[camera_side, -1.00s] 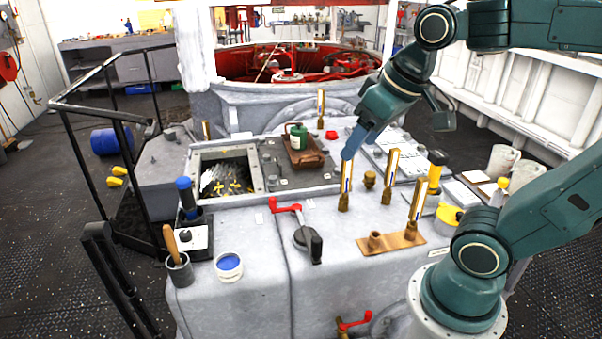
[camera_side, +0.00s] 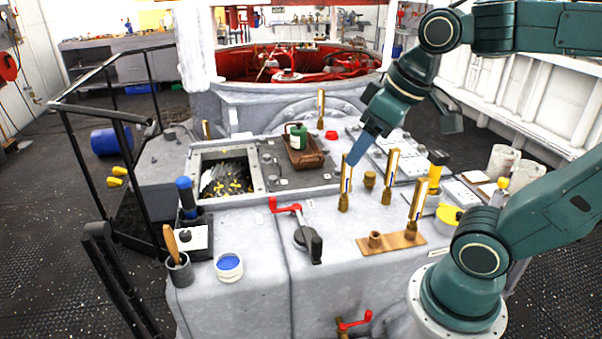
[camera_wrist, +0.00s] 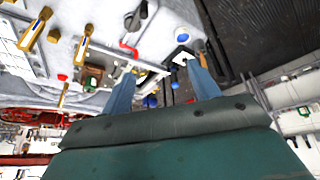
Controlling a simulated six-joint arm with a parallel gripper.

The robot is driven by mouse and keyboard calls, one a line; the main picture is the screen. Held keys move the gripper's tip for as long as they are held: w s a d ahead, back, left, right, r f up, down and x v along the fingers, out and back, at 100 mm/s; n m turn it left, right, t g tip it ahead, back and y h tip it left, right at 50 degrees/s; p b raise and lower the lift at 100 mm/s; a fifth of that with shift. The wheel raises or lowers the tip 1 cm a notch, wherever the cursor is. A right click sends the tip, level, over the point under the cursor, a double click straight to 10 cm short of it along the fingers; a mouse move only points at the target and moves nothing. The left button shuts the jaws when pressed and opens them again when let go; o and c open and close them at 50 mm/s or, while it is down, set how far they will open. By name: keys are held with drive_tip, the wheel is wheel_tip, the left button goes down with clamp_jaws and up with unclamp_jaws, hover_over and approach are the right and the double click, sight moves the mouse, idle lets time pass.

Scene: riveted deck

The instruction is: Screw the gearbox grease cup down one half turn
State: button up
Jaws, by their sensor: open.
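A small brass cup (camera_side: 370,179), which looks like the grease cup, stands upright on the grey deck between two tall brass sight gauges. It seems to show in the wrist view as a small brass shape (camera_wrist: 54,36) at the upper left, though it is tiny there. My gripper (camera_side: 355,161) is above the deck, slightly left of the cup and apart from it, with its fingers pointing down and left. In the wrist view its two blue fingers (camera_wrist: 160,65) are spread with nothing held between them. The cup's threads are too small to see.
Brass gauges (camera_side: 344,190) and (camera_side: 391,177) stand close on either side of the cup. A brown tray (camera_side: 306,156) with a green bottle (camera_side: 297,137) lies behind left. A brass plate (camera_side: 405,242) with fittings lies in front. An open hatch (camera_side: 262,182) is at left.

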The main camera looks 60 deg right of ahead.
drive_tip(key=w+d+n+g+h, duration=0.1)
drive_tip(key=w+d+g, duration=0.2)
drive_tip(key=w+d, duration=1.35)
drive_tip(key=n+g+y, duration=0.1)
drive_tip(key=g, duration=0.1)
hover_over(371, 174)
wheel_tip(371, 174, down, 23)
drive_tip(key=shift+d, duration=0.15)
drive_tip(key=shift+f, duration=6.85)
drive_tip(key=shift+c, duration=0.4)
